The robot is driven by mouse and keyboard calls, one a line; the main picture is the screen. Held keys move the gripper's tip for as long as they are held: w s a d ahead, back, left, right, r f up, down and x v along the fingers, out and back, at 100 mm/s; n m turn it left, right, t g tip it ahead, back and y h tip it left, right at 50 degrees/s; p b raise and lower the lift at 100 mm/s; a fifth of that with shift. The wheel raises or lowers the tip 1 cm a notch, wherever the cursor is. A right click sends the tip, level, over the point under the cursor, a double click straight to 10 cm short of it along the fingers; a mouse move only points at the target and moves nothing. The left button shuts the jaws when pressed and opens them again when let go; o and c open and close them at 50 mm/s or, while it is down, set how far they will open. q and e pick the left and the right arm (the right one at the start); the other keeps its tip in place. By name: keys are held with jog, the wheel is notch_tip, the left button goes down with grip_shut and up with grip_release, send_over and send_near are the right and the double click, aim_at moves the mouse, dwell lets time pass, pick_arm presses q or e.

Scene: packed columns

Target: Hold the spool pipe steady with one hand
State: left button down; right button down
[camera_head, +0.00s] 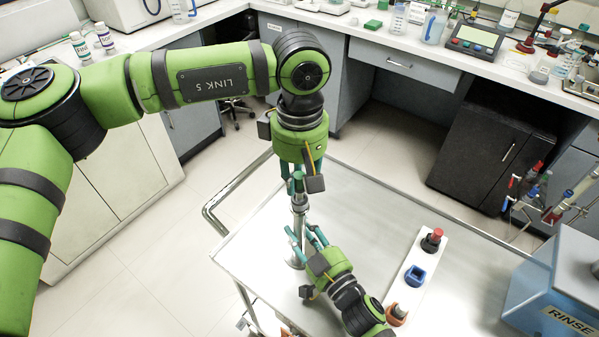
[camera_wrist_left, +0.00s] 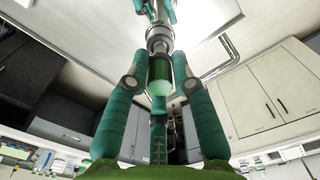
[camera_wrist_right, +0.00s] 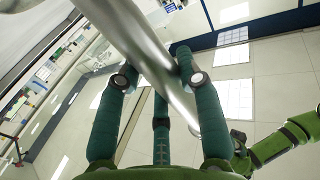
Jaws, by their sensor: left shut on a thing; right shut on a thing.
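The spool pipe (camera_head: 299,222) is a shiny metal tube that stands upright near the cart's left end. My left gripper (camera_head: 296,188) points down from above, with its fingers closed around a green-ended cylinder (camera_wrist_left: 160,77) in line with the pipe's top. A metal collar (camera_wrist_left: 158,45) joins below that cylinder. My right gripper (camera_head: 303,239) is lower and comes from the front right, with its fingers shut around the pipe's lower part. The pipe crosses between those fingers in the right wrist view (camera_wrist_right: 145,55). The fingers partly hide the pipe's lower end.
A blue RINSE box (camera_head: 560,285) stands at the right. The cart top behind the strip is largely clear.

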aim_at(300, 175)
pick_arm(q)
jog(key=shift+f, duration=0.95)
jog(key=c, duration=1)
grip_release()
notch_tip(300, 175, up, 12)
jog(key=shift+f, duration=0.1)
pick_arm(e)
jog(key=c, duration=0.7)
grip_release()
jog(key=shift+c, duration=0.2)
